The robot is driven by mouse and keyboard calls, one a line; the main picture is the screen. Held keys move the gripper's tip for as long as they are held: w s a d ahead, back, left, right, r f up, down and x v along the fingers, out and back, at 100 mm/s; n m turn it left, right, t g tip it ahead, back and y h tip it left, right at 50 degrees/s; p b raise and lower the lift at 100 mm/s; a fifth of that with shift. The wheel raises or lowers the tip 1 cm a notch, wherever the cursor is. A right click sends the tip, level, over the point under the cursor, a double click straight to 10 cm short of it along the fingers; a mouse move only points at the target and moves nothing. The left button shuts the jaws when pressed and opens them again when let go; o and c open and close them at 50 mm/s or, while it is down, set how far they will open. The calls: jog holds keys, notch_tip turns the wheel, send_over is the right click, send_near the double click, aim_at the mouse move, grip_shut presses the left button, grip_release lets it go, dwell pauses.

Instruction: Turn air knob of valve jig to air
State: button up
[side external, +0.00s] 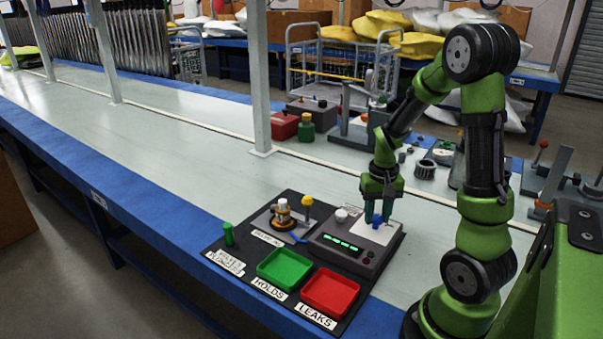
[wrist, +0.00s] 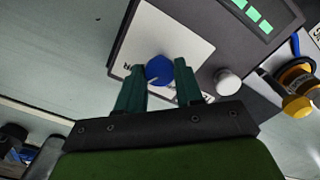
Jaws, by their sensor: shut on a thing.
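The valve jig (side external: 341,249) is a grey box with a green lit display, on a black mat at the front of the bench. A blue knob (side external: 377,219) stands on its pale plate (side external: 366,231); the knob also shows in the wrist view (wrist: 159,70). A white mark shows on the knob's top. My gripper (side external: 380,215) points down over the plate. In the wrist view my two teal fingers (wrist: 160,88) are shut on the blue knob, one on each side. Lettering on the plate is partly hidden by the fingers. A white knob (wrist: 228,82) sits beside the plate.
Green tray (side external: 284,270) and red tray (side external: 331,293) lie in front of the jig. A holder with an amber and white part (side external: 283,215), a yellow-topped post (side external: 307,202) and a green peg (side external: 228,234) stand to the left. The bench farther left is clear.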

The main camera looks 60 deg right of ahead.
aim_at(377, 217)
jog(key=shift+m, duration=2)
jog(key=o, duration=1)
jog(key=shift+o, duration=0.2)
jog(key=shift+r, duration=0.1)
notch_tip(377, 217, up, 17)
